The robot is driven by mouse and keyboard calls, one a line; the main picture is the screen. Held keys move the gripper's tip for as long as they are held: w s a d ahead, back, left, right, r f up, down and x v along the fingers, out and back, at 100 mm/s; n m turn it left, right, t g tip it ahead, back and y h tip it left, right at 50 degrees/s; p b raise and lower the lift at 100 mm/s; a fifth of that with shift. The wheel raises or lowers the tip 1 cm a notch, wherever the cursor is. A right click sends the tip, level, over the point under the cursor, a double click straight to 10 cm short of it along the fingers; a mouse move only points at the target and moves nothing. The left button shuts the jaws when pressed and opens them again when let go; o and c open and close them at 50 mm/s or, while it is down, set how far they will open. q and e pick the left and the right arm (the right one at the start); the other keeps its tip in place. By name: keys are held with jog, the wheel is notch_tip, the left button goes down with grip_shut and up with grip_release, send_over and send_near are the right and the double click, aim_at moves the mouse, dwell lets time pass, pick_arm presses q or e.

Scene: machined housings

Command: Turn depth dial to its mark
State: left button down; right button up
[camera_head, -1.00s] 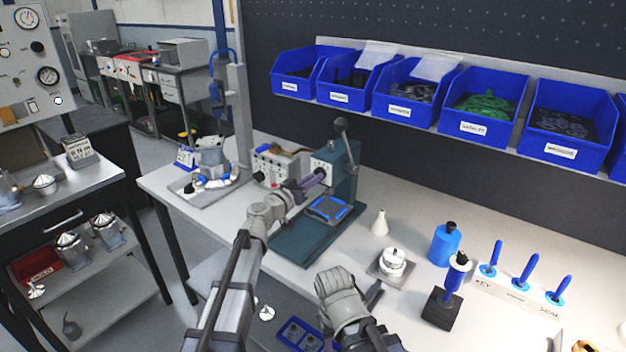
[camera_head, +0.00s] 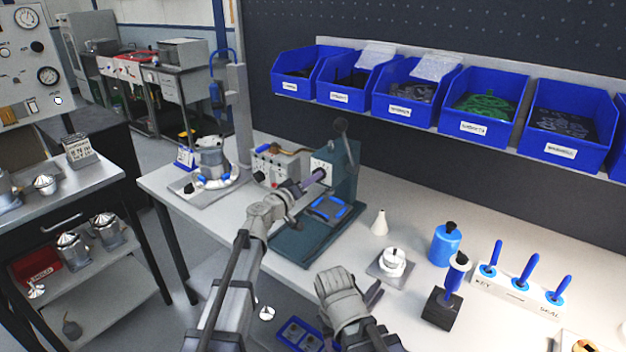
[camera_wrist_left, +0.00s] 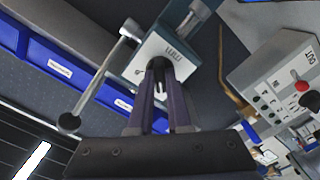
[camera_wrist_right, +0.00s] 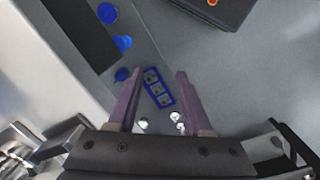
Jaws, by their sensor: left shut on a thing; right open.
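The depth dial (camera_wrist_left: 158,64) is a small dark knob on the pale marked plate (camera_wrist_left: 172,50) of the green press (camera_head: 343,185). My left gripper (camera_head: 318,175) is at the front of that plate, and in the left wrist view its purple fingers (camera_wrist_left: 162,85) are shut on the dial. The fingers hide most of the dial and whatever mark is on it. My right gripper (camera_wrist_right: 155,95) is open and empty, low at the table's front edge.
The press lever with a black ball (camera_head: 340,125) rises beside the plate. A grey control box (camera_head: 275,165) stands left of the press. A white cone (camera_head: 380,222), a round fixture (camera_head: 392,263) and blue-handled tools (camera_head: 525,268) stand to the right. Blue bins (camera_head: 400,92) hang behind.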

dwell(0.5)
pick_arm(q)
jog(key=c, duration=0.9)
grip_release()
jog(key=shift+o, duration=0.2)
jog(key=v, duration=0.7)
jog(key=shift+s+a, duration=0.25)
jog(key=shift+s, duration=0.05)
